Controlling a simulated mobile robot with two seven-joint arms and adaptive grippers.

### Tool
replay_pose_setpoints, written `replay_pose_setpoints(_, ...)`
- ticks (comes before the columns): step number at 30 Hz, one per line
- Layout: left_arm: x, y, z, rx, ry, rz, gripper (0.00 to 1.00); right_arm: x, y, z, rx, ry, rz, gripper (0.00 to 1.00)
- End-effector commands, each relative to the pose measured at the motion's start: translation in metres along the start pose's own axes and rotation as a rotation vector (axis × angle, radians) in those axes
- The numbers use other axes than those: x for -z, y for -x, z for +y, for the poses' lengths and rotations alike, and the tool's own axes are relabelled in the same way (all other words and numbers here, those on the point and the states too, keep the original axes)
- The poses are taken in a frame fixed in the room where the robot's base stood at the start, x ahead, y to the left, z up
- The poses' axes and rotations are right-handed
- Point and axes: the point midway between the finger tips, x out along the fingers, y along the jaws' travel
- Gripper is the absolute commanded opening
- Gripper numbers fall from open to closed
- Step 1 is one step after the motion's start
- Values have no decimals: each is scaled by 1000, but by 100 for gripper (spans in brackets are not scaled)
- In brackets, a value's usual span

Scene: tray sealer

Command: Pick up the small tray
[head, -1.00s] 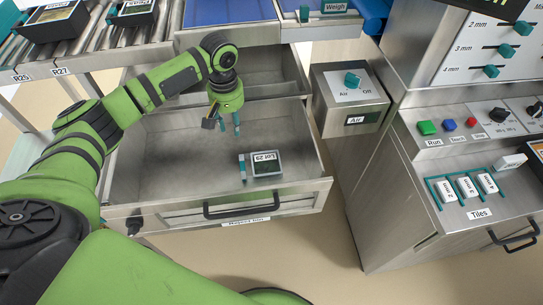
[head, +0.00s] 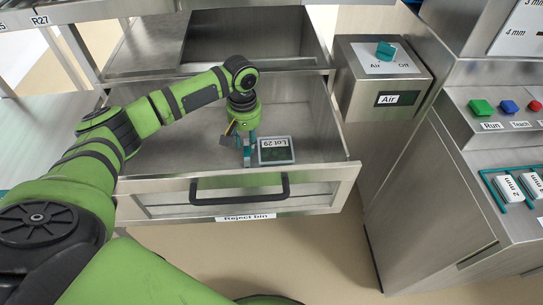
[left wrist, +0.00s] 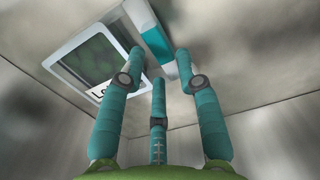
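The small tray (head: 290,158) lies flat in the open drawer, with a dark inside and a "Lot 29" label. It also shows in the left wrist view (left wrist: 112,38), with a white rim and a teal-and-white grip piece (left wrist: 156,46) beside it. My left gripper (head: 247,150) points down just left of the tray, over the grip piece, which its fingers partly hide in the head view. In the left wrist view the fingers (left wrist: 160,62) are spread apart with nothing between them, near the grip piece. Whether any finger touches it I cannot tell. My right gripper is not in view.
The drawer, labelled Reject bin (head: 160,190), has steel walls and a black front handle (head: 240,200). An air switch box (head: 385,85) stands to the right, beside a control panel with coloured buttons (head: 481,106).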

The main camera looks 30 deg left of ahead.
Motion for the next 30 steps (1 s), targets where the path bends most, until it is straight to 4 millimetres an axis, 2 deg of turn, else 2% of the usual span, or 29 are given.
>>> replay_pose_setpoints(1,-2,-12,0,2,0,-2,34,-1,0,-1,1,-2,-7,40)
replay_pose_setpoints(6,-3,-35,1,1,0,-2,34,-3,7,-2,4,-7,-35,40)
replay_pose_setpoints(9,-3,-41,1,1,0,-1,34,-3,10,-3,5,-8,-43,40)
replay_pose_setpoints(16,-3,-42,1,1,0,-1,34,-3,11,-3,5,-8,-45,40)
replay_pose_setpoints(17,-3,-42,1,1,0,0,26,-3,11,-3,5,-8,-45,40)
replay_pose_setpoints(18,-3,-41,1,1,0,0,10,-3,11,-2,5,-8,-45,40)
replay_pose_setpoints(19,-3,-41,1,1,0,0,0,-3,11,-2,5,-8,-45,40)
replay_pose_setpoints(30,-3,-36,1,-1,0,1,0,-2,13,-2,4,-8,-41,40)
